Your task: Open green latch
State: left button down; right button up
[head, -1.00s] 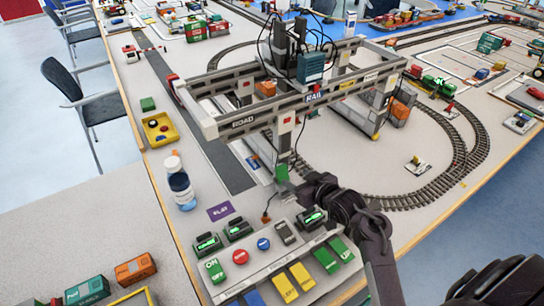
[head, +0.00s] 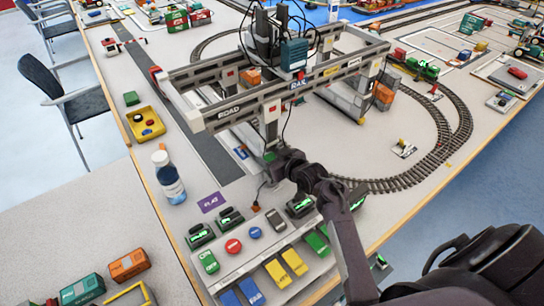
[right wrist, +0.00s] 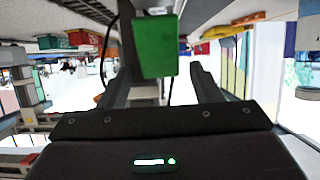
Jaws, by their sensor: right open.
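The green latch (right wrist: 157,46) is a small green block that fills the upper middle of the right wrist view. In the head view only a bit of its green (head: 269,157) shows, low on the near leg of the gantry crane (head: 271,128). My right gripper (head: 280,161) is open at that leg. In the right wrist view its two dark fingers (right wrist: 162,72) stand on either side of the latch, with a gap visible on the right. Whether either finger touches it I cannot tell. My left gripper is not in view.
A control panel (head: 243,263) with coloured buttons and switches lies below my right arm. A bottle (head: 170,180) and a yellow tray (head: 146,124) stand to the left. Train tracks (head: 439,160) curve on the right. Thin cables hang from the crane.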

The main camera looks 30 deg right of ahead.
jog(key=c, duration=1)
jog(key=shift+s+f+t+b, duration=0.35)
jog(key=shift+t+b, duration=0.25)
jog(key=shift+b, duration=0.25)
jog(key=shift+s+d+t+b, duration=0.1)
jog(key=shift+s+t+b, duration=0.1)
jog(key=shift+t+b, duration=0.1)
jog(key=shift+s+r+t, duration=0.15)
jog(key=shift+r+t, duration=0.1)
jog(key=shift+t, duration=0.05)
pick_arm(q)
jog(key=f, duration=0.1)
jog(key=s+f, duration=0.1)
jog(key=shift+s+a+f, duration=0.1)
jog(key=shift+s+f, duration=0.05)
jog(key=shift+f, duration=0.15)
pick_arm(e)
jog(key=o, duration=1)
jog(key=shift+r, duration=0.15)
